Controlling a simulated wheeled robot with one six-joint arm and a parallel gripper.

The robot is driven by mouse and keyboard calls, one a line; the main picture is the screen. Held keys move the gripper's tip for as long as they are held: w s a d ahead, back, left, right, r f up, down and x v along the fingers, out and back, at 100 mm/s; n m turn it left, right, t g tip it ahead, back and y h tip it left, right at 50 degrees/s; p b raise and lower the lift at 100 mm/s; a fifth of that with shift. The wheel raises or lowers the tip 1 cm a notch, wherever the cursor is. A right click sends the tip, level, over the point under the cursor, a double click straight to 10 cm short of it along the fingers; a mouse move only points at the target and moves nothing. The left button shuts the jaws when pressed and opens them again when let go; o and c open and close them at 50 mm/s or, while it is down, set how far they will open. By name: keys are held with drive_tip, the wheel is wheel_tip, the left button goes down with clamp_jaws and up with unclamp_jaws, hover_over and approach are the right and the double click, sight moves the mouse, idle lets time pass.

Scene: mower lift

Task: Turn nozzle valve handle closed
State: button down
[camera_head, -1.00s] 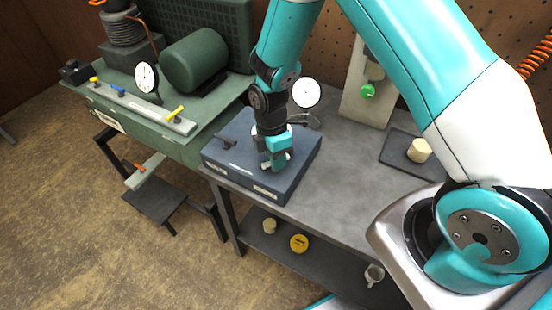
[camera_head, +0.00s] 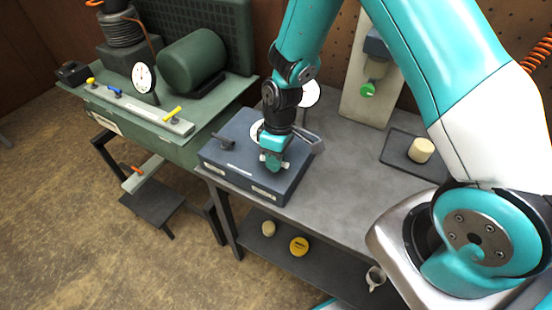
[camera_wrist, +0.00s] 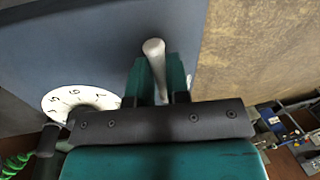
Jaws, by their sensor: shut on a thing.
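A blue-grey control box (camera_head: 240,163) sits on the grey bench, with a dial (camera_head: 256,131) and a dark lever (camera_head: 222,142) on its top. My gripper (camera_head: 272,162) is over the right front part of the box, pointing down. It is shut on a pale rod-like handle, whose end shows beside the fingers. In the wrist view the handle (camera_wrist: 153,58) stands between the two teal fingers (camera_wrist: 157,84); its lower part is hidden by the gripper. The dial's numbered face (camera_wrist: 78,103) shows at the left there. I cannot read the handle's label.
A green machine (camera_head: 170,110) with a motor, a gauge and small yellow and blue handles stands at the left. On the bench, a black tray (camera_head: 396,164) holds a cream cylinder (camera_head: 421,150) at the right. The lower shelf (camera_head: 330,262) holds a yellow round thing and a mug.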

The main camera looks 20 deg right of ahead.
drive_tip(key=shift+m, duration=0.6)
drive_tip(key=shift+w, duration=0.1)
drive_tip(key=c, duration=1.1)
unclamp_jaws()
drive_tip(key=shift+r, duration=0.1)
drive_tip(key=d+r, duration=0.1)
drive_tip(key=r, duration=0.4)
drive_tip(key=w+d+r+b, duration=0.1)
drive_tip(key=r, duration=0.5)
drive_tip(key=r+b, duration=0.1)
drive_tip(key=r, duration=0.5)
drive_tip(key=shift+w+d, duration=0.4)
